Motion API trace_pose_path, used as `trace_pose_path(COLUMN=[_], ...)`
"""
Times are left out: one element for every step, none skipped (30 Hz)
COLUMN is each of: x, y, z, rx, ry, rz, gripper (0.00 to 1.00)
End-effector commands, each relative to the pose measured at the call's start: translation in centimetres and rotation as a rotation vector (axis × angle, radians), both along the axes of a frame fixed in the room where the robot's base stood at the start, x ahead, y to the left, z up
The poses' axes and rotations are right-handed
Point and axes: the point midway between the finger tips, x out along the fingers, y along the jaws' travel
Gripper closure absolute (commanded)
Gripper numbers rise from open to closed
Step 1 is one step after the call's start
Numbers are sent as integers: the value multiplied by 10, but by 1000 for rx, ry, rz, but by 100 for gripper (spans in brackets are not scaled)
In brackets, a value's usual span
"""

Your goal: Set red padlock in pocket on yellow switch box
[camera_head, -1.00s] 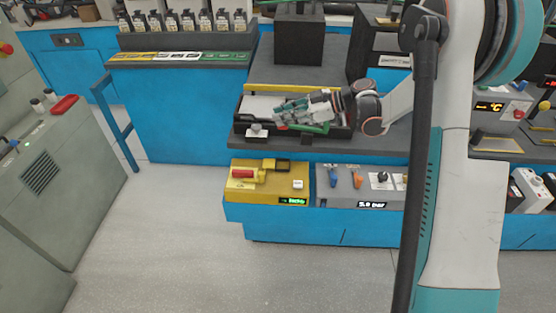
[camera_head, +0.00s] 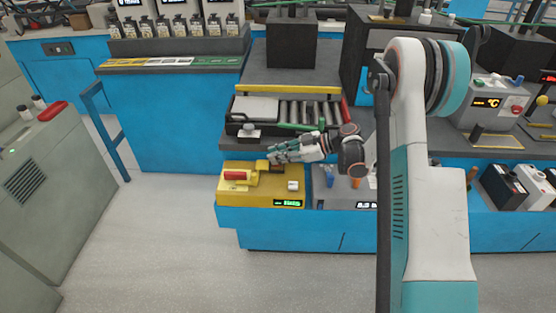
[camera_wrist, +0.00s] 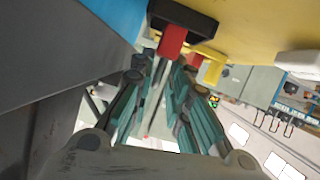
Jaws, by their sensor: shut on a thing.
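The yellow switch box (camera_head: 232,197) sits on the low blue bench, with a red-sleeved handle (camera_head: 237,176) on its top. A black pocket (camera_wrist: 188,19) stands out from its yellow face in the wrist view. My gripper (camera_head: 274,156) is over the box's back right part and covers most of the pocket in the head view. In the wrist view my gripper (camera_wrist: 161,68) is shut on the red padlock (camera_wrist: 172,42), which shows as a red block at the fingertips. The padlock overlaps the pocket's edge; I cannot tell whether it is inside. The head view hides it.
A white button (camera_head: 293,185) is on the box's right. A grey panel with blue and orange levers (camera_head: 356,183) stands just right, partly behind my wrist. A black tray with rollers (camera_head: 300,112) lies behind. The floor in front is clear.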

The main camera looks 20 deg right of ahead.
Motion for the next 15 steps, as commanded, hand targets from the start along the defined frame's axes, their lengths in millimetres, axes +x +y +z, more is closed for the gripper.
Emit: trace_pose_path(x=[0,0,0,0,0,0,0,0,0,0,0,0,0,0,0], y=[0,0,0,0,0,0,0,0,0,0,0,0,0,0,0], z=[-9,-10,-11,-11,-10,-10,-10,-10,-10,-10,-10,-12,-13,-12,-12], rx=[0,0,0,0,0,0,0,0,0,0,0,0,0,0,0], ry=[0,0,0,0,0,0,0,0,0,0,0,0,0,0,0], rz=[0,0,0,0,0,0,0,0,0,0,0,0,0,0,0], gripper=[100,100,100,100,100,100,100,100,100,100,100,100,100,77,75])
